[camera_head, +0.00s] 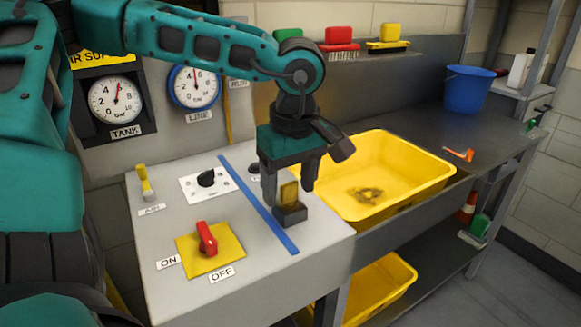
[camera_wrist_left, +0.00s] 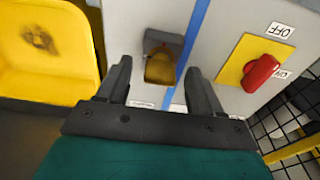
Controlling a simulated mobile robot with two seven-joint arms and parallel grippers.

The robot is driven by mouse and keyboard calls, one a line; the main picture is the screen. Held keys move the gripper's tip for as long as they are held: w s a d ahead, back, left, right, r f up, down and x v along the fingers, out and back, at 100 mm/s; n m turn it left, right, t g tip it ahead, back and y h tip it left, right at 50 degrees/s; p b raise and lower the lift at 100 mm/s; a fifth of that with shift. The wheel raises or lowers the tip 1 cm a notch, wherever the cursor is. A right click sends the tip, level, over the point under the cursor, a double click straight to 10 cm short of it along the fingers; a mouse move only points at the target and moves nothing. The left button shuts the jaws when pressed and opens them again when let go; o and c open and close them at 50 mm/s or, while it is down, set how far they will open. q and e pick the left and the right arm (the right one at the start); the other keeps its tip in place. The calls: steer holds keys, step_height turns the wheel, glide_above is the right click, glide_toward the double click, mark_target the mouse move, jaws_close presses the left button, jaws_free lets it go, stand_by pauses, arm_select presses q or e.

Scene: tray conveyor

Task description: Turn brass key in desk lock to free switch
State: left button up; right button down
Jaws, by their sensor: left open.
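The brass key (camera_head: 289,195) stands in a dark lock block (camera_head: 291,217) on the sloped grey desk, right of a blue stripe. It also shows in the left wrist view (camera_wrist_left: 160,67). My left gripper (camera_head: 288,190) is open over the key, with one finger to each side in the head view. In the left wrist view the key appears just beyond and between the two fingertips (camera_wrist_left: 158,76); I cannot tell whether they touch it. A red switch (camera_head: 207,239) sits on a yellow plate marked ON and OFF. My right gripper is not in view.
A black knob (camera_head: 207,178) on a white plate and a yellow lever (camera_head: 146,183) are on the same desk. A yellow basin (camera_head: 440,170) is close right of the lock. Two gauges (camera_head: 117,100) are on the wall behind. A blue bucket (camera_head: 468,90) stands farther back.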

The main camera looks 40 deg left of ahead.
arm_select(q)
steer(key=shift+f, duration=0.1)
steer(key=shift+c, duration=0.3)
steer(key=c, duration=1.2)
steer(key=shift+o, duration=0.2)
steer(key=shift+m+b, duration=0.35)
steer(key=shift+m, duration=1.15)
steer(key=shift+m, duration=0.5)
steer(key=shift+m+t, duration=0.3)
steer(key=shift+m, duration=0.7)
